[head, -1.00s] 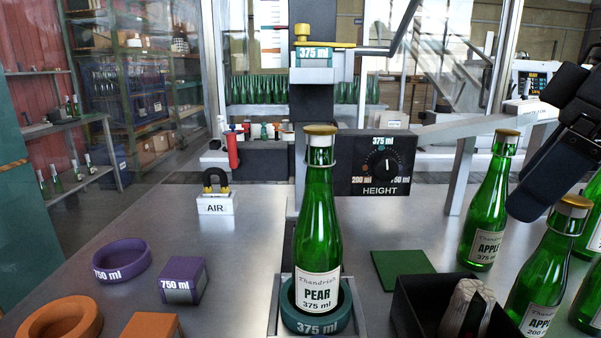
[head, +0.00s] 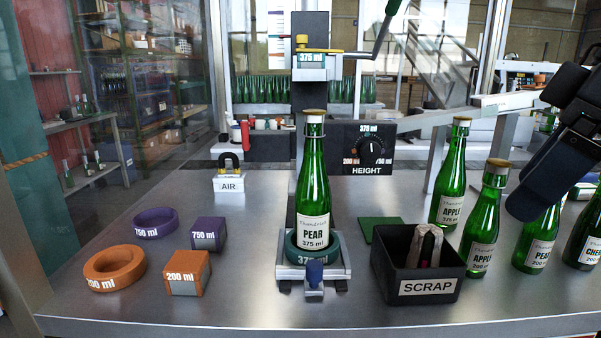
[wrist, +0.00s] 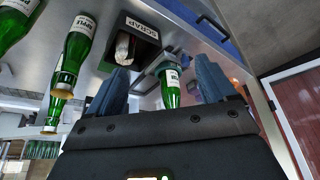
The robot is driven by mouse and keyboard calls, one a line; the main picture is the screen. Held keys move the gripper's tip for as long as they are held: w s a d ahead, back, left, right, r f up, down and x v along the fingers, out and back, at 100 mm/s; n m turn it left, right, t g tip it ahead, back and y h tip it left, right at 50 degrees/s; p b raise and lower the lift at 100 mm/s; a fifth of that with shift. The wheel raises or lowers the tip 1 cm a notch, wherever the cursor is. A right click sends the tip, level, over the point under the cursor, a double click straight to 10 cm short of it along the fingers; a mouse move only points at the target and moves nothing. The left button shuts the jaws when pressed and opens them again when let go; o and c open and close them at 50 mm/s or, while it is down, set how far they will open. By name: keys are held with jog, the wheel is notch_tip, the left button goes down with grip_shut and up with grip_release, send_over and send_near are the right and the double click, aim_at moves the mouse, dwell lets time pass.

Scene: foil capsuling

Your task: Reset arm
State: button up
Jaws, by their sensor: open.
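My gripper shows in the wrist view (wrist: 160,92) with its two blue fingers spread apart and nothing between them. In the head view only my dark arm and wrist show at the right edge, raised in front of the bottles there. A green PEAR 375 ml bottle (head: 314,180) with a gold cap stands upright in the teal 375 ml ring (head: 318,252) on the metal holder (head: 290,270). This bottle also shows in the wrist view (wrist: 170,88), beyond the fingers and apart from them.
A black SCRAP bin (head: 430,287) with contents stands right of the holder. Several green bottles (head: 482,225) stand at the right. Orange 200 ml (head: 187,275) and purple 750 ml (head: 208,234) blocks sit left. A HEIGHT dial (head: 371,147) stands behind. The front counter strip is clear.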

jog(key=w+a+f+m+t+y, duration=0.2)
jog(key=w+a+f+t+y, duration=0.1)
jog(key=a+y, duration=0.25)
jog(key=w+a+f+m+t+y, duration=0.2)
jog(key=a+f+m+t+y, duration=0.15)
jog(key=a, duration=0.35)
notch_tip(320, 180, down, 11)
jog(key=s+d+m+t+h+b, duration=0.1)
jog(key=s+m+t+h, duration=0.2)
jog(key=m+t, duration=0.35)
jog(key=s+d+f+m+h, duration=0.1)
jog(key=s+d+f+h, duration=0.1)
jog(key=s+f+h, duration=0.4)
jog(key=s+d+f+m+h, duration=0.2)
jog(key=s+d+f, duration=0.1)
jog(key=s+f, duration=0.6)
jog(key=s+d+n, duration=0.2)
jog(key=s+n, duration=0.1)
jog(key=s, duration=0.6)
jog(key=s+d+r+n+g+h, duration=0.1)
jog(key=s+d+n, duration=0.2)
jog(key=s, duration=0.7)
jog(key=shift+s+b, duration=0.2)
jog(key=shift+b, duration=0.2)
